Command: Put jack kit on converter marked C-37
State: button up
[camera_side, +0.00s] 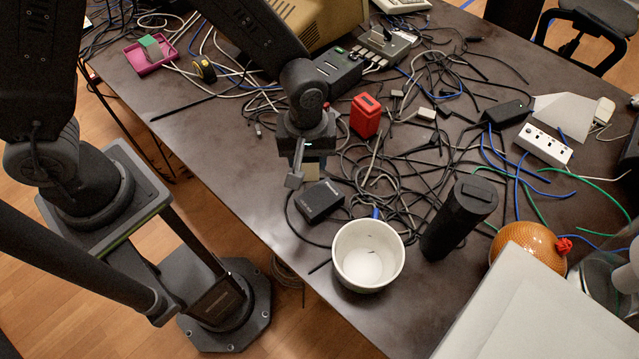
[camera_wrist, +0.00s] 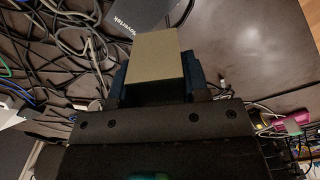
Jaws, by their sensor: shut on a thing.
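My gripper (camera_wrist: 158,78) is shut on a tan, box-shaped thing (camera_wrist: 157,62), which I take to be the jack kit. In the side view my gripper (camera_side: 305,165) hangs above the table near its front edge and largely hides what it holds. A black box with white lettering (camera_side: 319,201), perhaps the converter, lies on the table just below and slightly right of the gripper. It also shows at the top of the wrist view (camera_wrist: 135,14), beyond the held thing. I cannot read a C-37 mark on it.
Tangled cables (camera_side: 400,170) cover the table's middle. A white bowl (camera_side: 368,255) and a black cylinder (camera_side: 459,217) stand to the right of the black box. A red box (camera_side: 365,115) stands behind it. A pink tray (camera_side: 150,56) holds a green block. The table's left front is mostly clear.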

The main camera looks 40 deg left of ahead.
jog(key=d+f, duration=0.2)
jog(key=d, duration=0.1)
jog(key=shift+s+d, duration=0.1)
jog(key=shift+s, duration=0.05)
jog(key=shift+f, duration=2)
jog(key=shift+f, duration=0.15)
jog(key=o, duration=1)
